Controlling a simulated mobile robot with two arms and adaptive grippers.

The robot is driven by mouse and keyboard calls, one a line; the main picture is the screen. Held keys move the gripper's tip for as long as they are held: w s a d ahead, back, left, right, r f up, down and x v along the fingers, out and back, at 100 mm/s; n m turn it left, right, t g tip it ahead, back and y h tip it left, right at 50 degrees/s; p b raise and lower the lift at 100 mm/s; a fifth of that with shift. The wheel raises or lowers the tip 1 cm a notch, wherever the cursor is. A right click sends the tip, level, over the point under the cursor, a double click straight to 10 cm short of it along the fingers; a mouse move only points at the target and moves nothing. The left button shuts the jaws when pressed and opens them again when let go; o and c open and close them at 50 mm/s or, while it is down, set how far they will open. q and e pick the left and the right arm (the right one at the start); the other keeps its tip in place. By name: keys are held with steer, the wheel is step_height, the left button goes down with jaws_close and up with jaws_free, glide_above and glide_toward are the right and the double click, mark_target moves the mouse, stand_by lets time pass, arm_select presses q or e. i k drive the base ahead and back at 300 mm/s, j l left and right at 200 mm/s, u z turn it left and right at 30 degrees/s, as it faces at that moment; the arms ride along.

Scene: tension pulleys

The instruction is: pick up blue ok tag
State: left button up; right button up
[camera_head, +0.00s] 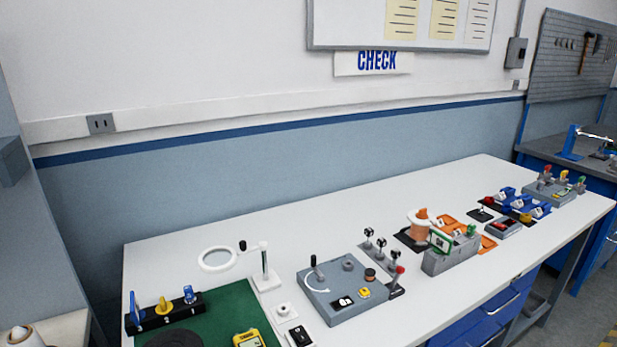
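No lettering that reads "OK" is legible on any blue piece, so I cannot tell which is the blue ok tag. A black rack (172,316) at the near left of the white table holds a flat blue upright piece (134,309) at its left end, a yellow piece (163,306) in the middle and a smaller blue piece (189,294) at its right end. Neither of my grippers is in view.
The white table (230,232) carries a green mat (232,304), a yellow meter (248,339), a magnifier (217,259), a grey pulley plate (345,288), an orange spool unit (420,228) and blue bins (522,203). Its back strip is clear.

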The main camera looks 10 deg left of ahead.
mark_target(137, 315)
steer(key=u, duration=0.4)
steer(key=k+j+u, duration=0.1)
steer(key=u, duration=0.3)
steer(key=j+u, duration=0.15)
steer(key=u, duration=0.25)
steer(key=k, duration=0.05)
